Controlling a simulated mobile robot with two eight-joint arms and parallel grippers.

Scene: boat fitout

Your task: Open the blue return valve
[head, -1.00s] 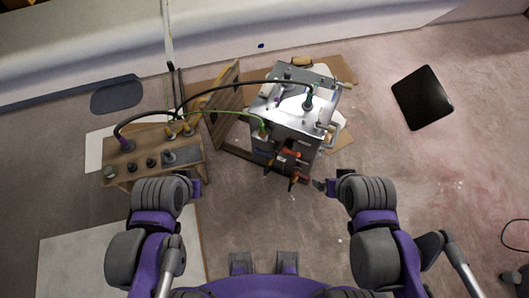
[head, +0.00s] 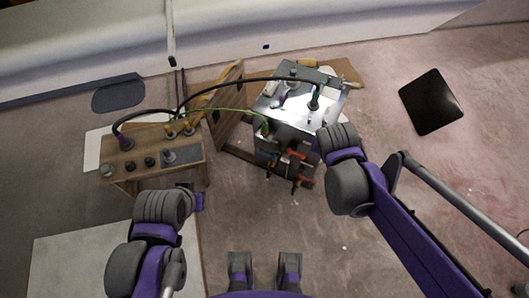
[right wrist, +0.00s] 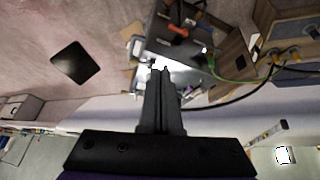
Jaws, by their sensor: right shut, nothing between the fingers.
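The metal box unit (head: 289,112) stands on the floor at the centre of the head view. Red-orange handles (head: 296,155) show on its near face. I cannot clearly make out a blue valve handle among them. In the right wrist view, a red handle (right wrist: 178,31) shows on the box unit's dark face. My right gripper (right wrist: 160,70) is shut and empty, its fingertips in front of the shiny top of the box. In the head view my right wrist covers the box's right side. My left gripper (head: 198,200) hangs below the wooden bench, away from the box; its jaws are unclear.
A wooden bench (head: 190,144) with several fittings stands left of the box. Black and green hoses (head: 225,109) run from it to the box. A wooden panel (head: 229,109) leans between them. A black flat pad (head: 431,101) lies right; the floor between is clear.

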